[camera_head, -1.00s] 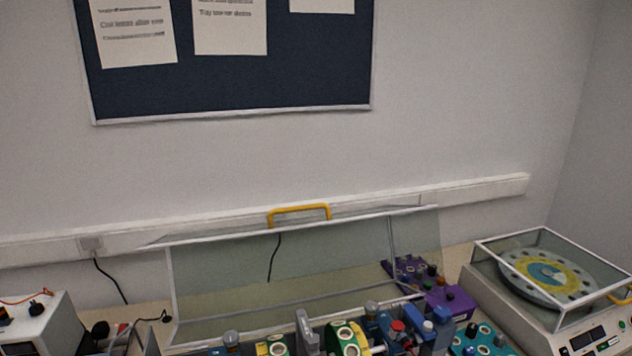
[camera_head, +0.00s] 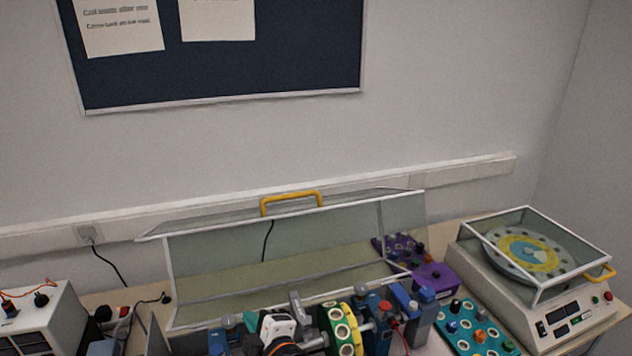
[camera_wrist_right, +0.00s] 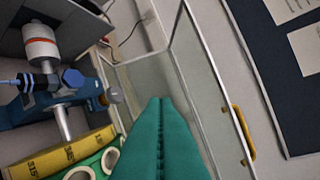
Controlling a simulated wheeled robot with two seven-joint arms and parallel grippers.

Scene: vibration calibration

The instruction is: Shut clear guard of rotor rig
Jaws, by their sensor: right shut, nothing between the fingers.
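The clear guard (camera_head: 320,240) of the rotor rig stands open behind the rig, with a pale frame and a yellow handle (camera_head: 291,203) on its top edge. In the right wrist view the guard (camera_wrist_right: 200,85) shows beyond the fingers, its yellow handle (camera_wrist_right: 244,133) to their right. The rig's rotor (camera_head: 340,328) has yellow and green discs between blue supports. My right gripper (camera_head: 251,319) is low in front of the guard, left of the discs. Its teal fingers (camera_wrist_right: 160,102) are shut and empty, apart from the handle. My left gripper is out of view.
A balancing machine (camera_head: 535,275) with a clear lid stands at the right. A purple block (camera_head: 433,277) and a teal tray of knobs (camera_head: 475,328) lie right of the rig. A white instrument box (camera_head: 45,318) with cables stands at the left. The wall is close behind.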

